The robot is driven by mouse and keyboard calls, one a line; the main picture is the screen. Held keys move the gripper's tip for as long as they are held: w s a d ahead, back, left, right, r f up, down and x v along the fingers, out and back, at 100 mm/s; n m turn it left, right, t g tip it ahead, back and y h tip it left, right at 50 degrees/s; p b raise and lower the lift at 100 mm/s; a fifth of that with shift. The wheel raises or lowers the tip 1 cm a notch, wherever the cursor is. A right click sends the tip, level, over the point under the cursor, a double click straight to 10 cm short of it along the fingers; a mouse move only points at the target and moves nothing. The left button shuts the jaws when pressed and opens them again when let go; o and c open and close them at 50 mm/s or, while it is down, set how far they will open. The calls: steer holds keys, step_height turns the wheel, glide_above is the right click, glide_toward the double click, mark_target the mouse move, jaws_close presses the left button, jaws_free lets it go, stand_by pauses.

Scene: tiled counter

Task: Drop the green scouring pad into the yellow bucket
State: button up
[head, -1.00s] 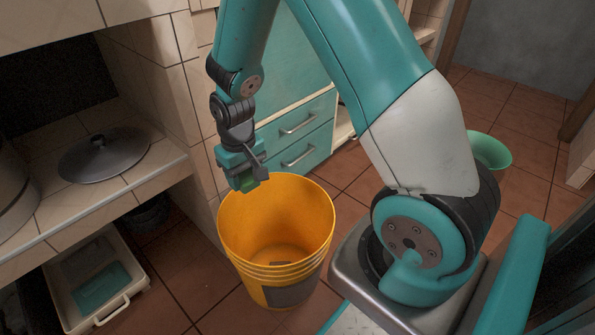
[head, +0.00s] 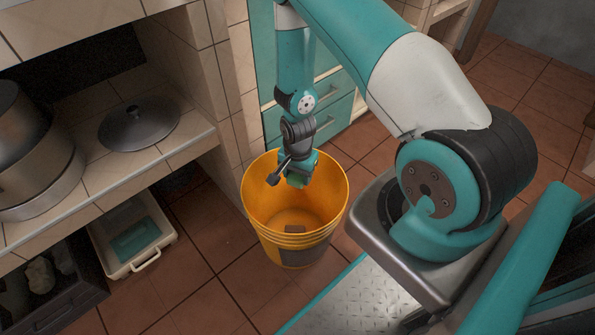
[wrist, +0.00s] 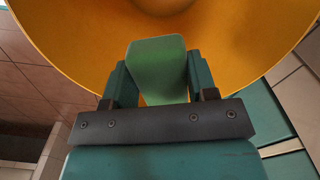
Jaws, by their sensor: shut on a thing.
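The yellow bucket (head: 259,207) stands upright on the tiled floor beside the counter. My gripper (head: 297,182) points down over the bucket's mouth, around rim height, toward its far side. In the wrist view my gripper (wrist: 158,85) is shut on the green scouring pad (wrist: 157,62), which sticks out past the fingertips. The bucket's inner wall (wrist: 85,45) fills the view behind the pad. In the head view the pad is mostly hidden by the gripper.
A counter with a metal lid (head: 139,123) and a large pot (head: 35,150) stands at the left. A white tray (head: 152,256) with a teal thing in it lies below. Teal drawers (head: 335,120) are behind the bucket. Floor is free in front of the bucket.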

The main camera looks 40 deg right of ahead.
step_height(320, 180, down, 3)
steer(key=shift+r+b, duration=0.1)
steer(key=shift+b, duration=0.8)
steer(key=shift+r, duration=0.1)
steer(key=o, duration=1)
step_height(320, 180, up, 17)
steer(key=p, duration=0.5)
steer(key=shift+r+p, duration=0.2)
steer(key=shift+p, duration=0.15)
